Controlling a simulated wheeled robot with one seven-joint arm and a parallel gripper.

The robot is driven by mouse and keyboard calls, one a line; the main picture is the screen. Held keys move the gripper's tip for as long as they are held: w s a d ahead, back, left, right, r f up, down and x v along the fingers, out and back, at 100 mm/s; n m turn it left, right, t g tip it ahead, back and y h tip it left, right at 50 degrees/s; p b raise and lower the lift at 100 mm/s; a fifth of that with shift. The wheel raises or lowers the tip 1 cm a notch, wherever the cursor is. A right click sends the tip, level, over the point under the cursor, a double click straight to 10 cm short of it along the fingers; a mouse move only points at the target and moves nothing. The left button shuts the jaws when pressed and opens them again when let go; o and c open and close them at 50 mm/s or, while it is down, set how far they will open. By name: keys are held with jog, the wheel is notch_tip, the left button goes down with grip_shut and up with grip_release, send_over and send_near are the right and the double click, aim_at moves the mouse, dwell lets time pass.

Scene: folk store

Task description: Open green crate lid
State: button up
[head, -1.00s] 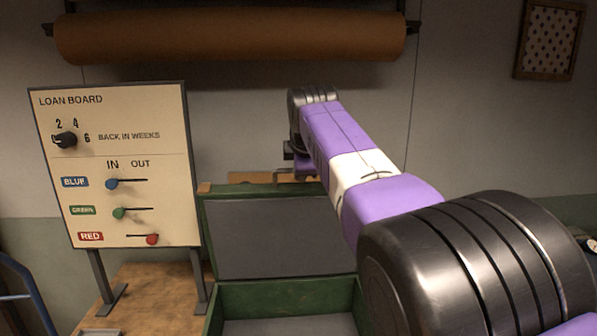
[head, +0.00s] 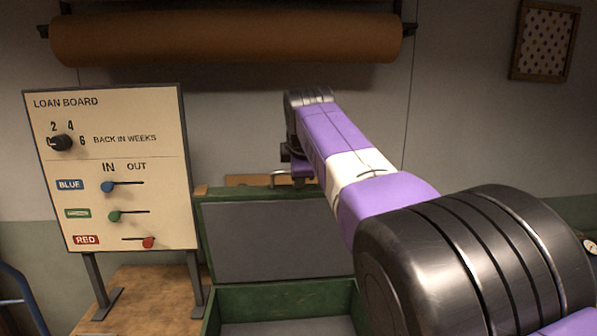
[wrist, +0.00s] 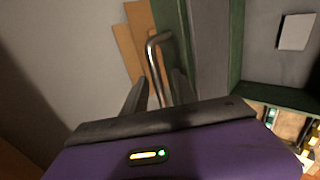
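The green crate's lid (head: 280,240) stands raised, roughly upright, with its grey inner side facing me in the head view. The open green crate (head: 288,299) lies below it, its front cut off by the frame. A metal handle (head: 284,174) shows at the lid's top edge, and it also shows in the wrist view (wrist: 153,50). My gripper (wrist: 160,85) is at the handle, with its two fingers spread apart and the bar showing between them. I see no finger closed on the bar. In the head view my arm hides the lid's right part and most of the fingers.
A loan board (head: 110,165) on two legs stands left of the crate on a wooden table (head: 150,295). A brown paper roll (head: 230,38) hangs on the wall above. In the wrist view small items (wrist: 290,125) show at the lower right.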

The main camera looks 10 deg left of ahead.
jog(key=shift+s+b, duration=0.1)
jog(key=shift+b, duration=0.5)
jog(key=shift+s+d+r+b, duration=0.15)
jog(key=shift+s+r+b, duration=0.1)
jog(key=shift+b, duration=0.9)
jog(key=b+v, duration=0.6)
jog(key=shift+s+r, duration=0.3)
